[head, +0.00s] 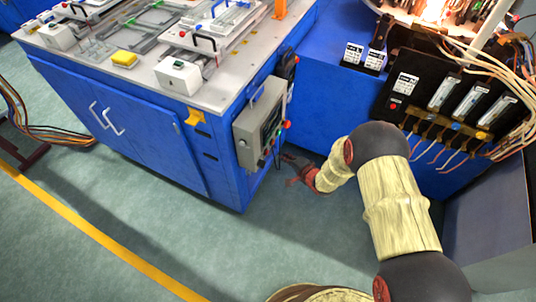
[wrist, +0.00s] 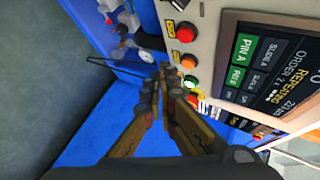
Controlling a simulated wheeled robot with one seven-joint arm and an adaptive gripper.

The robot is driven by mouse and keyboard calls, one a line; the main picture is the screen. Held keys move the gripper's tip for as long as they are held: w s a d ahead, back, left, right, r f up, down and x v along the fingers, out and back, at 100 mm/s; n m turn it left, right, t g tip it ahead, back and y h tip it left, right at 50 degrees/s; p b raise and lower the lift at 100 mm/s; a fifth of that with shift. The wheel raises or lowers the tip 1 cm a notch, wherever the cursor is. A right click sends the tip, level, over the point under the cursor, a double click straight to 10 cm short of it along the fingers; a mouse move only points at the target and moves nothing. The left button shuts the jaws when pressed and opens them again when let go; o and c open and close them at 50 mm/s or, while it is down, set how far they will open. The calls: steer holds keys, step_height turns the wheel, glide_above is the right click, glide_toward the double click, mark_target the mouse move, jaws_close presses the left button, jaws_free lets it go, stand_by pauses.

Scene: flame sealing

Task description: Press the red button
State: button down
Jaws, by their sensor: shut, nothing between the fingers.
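The grey control box (head: 258,125) is on the corner of the blue cabinet, with small knobs along its right and lower edges. In the wrist view its face holds a column of round buttons: a red button (wrist: 186,33) uppermost, an orange-red button (wrist: 187,61) below it, then a green button (wrist: 190,82). Another red spot lower down is partly hidden by my finger. My gripper (wrist: 160,76) is shut and empty, its tips left of the green button; a gap to the panel cannot be judged. In the head view my gripper (head: 289,160) is low beside the box.
A dark screen (wrist: 270,65) with text is beside the buttons. The floor (head: 130,195) in front is clear.

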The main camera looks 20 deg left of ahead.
steer(key=shift+w+a, duration=0.15)
steer(key=shift+a, duration=2.5)
stand_by(0.9)
steer(key=shift+d+r, duration=0.1)
steer(key=shift+d, duration=0.75)
steer(key=d, duration=0.1)
steer(key=d+p, duration=0.1)
steer(key=d, duration=0.3)
steer(key=shift+s+p, duration=0.25)
steer(key=shift+p, duration=0.05)
